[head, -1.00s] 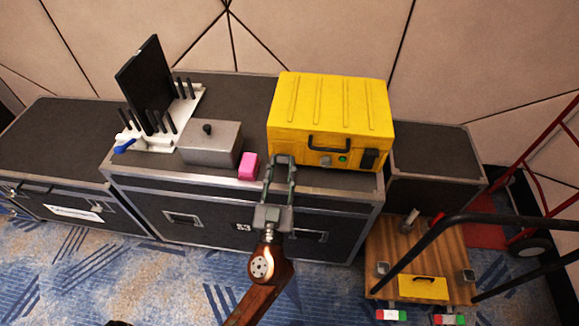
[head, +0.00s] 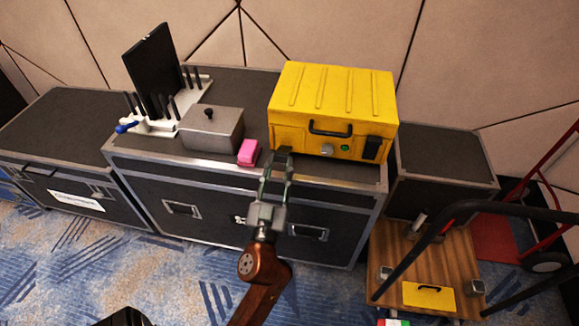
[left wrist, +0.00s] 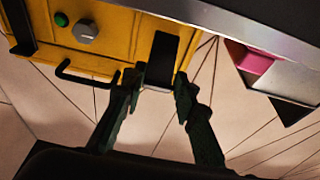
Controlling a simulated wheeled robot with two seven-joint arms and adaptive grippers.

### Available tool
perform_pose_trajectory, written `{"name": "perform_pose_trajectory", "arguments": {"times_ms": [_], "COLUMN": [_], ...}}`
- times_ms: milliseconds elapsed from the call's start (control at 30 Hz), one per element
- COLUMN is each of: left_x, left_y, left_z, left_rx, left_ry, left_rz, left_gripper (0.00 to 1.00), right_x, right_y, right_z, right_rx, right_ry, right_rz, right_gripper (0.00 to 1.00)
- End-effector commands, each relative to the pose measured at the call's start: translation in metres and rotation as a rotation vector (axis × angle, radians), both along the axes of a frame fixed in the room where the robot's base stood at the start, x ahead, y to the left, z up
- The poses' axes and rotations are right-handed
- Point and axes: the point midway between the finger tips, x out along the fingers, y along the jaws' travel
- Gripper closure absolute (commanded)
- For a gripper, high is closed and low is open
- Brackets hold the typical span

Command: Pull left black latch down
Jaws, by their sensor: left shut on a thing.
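A yellow case (head: 335,95) stands on a dark flight case, its front towards me. The front carries a black handle (head: 330,129), a grey knob, a green button and a black right latch (head: 372,148). My left gripper (head: 283,153) is at the left part of the case front and hides the left latch in the head view. In the left wrist view, which looks upside down, the black left latch (left wrist: 162,58) shows between the fingertips of my left gripper (left wrist: 162,83), which is shut on it.
The dark flight case (head: 225,195) has a metal front edge. A pink block (head: 248,152), a grey lidded box (head: 211,131) and a white rack (head: 163,124) stand left of the yellow case. A wooden cart (head: 425,262) stands right.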

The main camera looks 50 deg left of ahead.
Motion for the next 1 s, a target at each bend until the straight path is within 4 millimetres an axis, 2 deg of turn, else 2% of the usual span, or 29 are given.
{"name": "perform_pose_trajectory", "arguments": {"times_ms": [33,500,533,767,1000], "left_x": [0.0002,-0.0007,-0.0008,-0.0011,-0.0014], "left_y": [0.0058,0.0069,0.007,0.0055,0.0047], "left_z": [-0.0124,-0.0115,-0.0113,-0.007,-0.0046], "left_rx": [-0.014,-0.013,-0.013,-0.008,-0.005], "left_ry": [0.018,0.017,0.017,0.01,0.007], "left_rz": [0.013,0.014,0.014,0.01,0.009], "left_gripper": [1.0,1.0,0.72,0.56,0.55], "right_x": [-0.0006,0.0003,0.0002,0.0005,0.0002], "right_y": [-0.0005,-0.0013,-0.0014,-0.0016,-0.0012], "right_z": [-0.0032,-0.0037,-0.0038,-0.0033,-0.003], "right_rx": [-0.001,-0.005,-0.005,-0.005,-0.004], "right_ry": [-0.001,-0.009,-0.009,-0.01,-0.008], "right_rz": [0.0,0.0,0.0,0.0,-0.001], "right_gripper": [0.58,0.58,0.58,0.58,0.58]}}
